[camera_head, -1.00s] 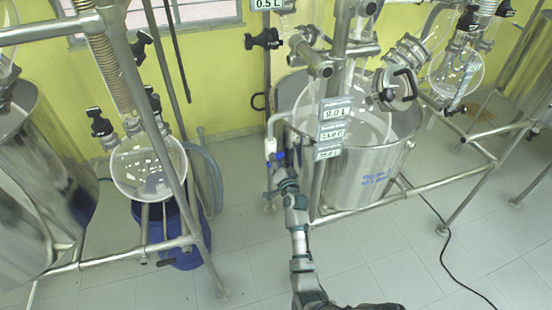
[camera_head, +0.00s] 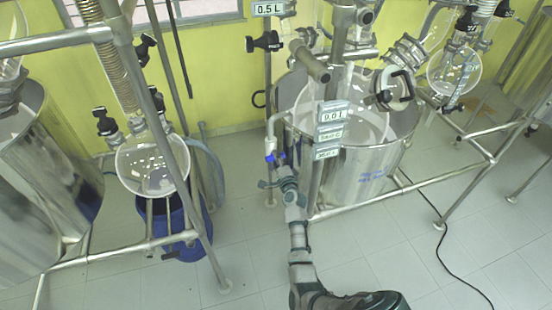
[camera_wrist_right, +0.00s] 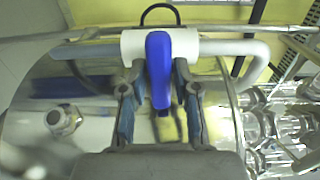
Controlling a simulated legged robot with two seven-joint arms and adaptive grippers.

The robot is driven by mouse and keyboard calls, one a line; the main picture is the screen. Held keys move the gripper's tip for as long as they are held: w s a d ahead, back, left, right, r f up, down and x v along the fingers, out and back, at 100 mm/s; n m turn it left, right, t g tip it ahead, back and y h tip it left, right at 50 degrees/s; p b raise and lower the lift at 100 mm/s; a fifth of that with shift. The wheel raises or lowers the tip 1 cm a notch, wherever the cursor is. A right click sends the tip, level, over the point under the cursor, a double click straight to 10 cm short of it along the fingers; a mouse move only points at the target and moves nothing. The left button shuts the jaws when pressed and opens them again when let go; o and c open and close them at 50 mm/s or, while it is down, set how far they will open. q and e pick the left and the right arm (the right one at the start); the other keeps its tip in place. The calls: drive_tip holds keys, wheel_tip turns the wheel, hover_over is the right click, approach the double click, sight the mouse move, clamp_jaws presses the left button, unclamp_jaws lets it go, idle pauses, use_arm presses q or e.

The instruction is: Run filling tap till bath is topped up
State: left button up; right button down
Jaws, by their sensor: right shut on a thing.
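The filling tap is a white pipe fitting (camera_wrist_right: 205,45) with a blue lever handle (camera_wrist_right: 158,68). In the head view the tap's pipe (camera_head: 271,135) hangs at the left side of the bath. The bath is a large steel pot (camera_head: 358,178) with a glass vessel inside it. My right gripper (camera_head: 276,161) is at the tap. In the right wrist view its fingers (camera_wrist_right: 156,82) stand on both sides of the blue handle and are shut on it. The water level in the bath is hard to tell. My left gripper is not in view.
Small displays (camera_head: 331,132) hang on the frame before the bath; their digits are blurred. A steel frame rail (camera_head: 350,206) runs in front of the bath. A blue bucket (camera_head: 180,228) and another steel pot (camera_head: 35,175) stand at left. The floor (camera_head: 400,240) in front is mostly clear.

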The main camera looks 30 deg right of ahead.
drive_tip(key=shift+f, duration=0.25)
drive_tip(key=c, duration=1.1)
unclamp_jaws()
drive_tip(key=shift+o, duration=0.5)
drive_tip(key=shift+d, duration=0.15)
drive_tip(key=v, duration=1.2)
